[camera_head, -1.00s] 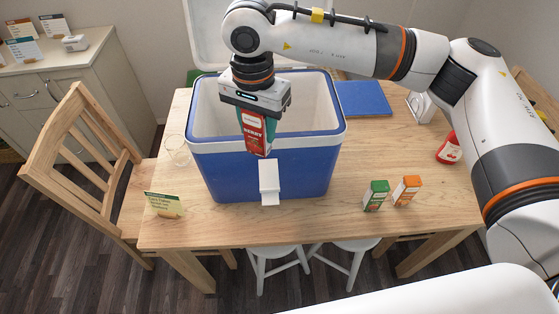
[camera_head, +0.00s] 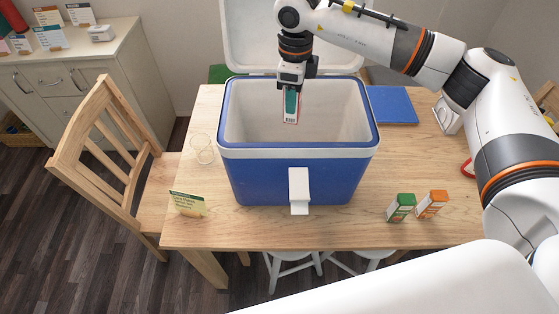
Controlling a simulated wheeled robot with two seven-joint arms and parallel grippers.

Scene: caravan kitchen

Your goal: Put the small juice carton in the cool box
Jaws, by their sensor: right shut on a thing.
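The blue cool box (camera_head: 265,181) stands on the wooden table with its white lid tilted up behind it and its white inside showing. My right gripper (camera_head: 291,88) comes in from above, shut on a small juice carton (camera_head: 291,108) with red and teal on its faces. The carton hangs roughly upright over the box's opening, clear of the walls in the picture. I cannot tell whether its lower end is below the rim. A green carton (camera_head: 400,208) and an orange carton (camera_head: 431,205) stand on the table right of the box. My left gripper is out of view.
A blue flat mat (camera_head: 391,105) lies behind right of the box. A clear glass (camera_head: 202,149) and a small card (camera_head: 188,204) are on the left. A wooden chair (camera_head: 102,135) stands at the table's left. The table front has bare wood.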

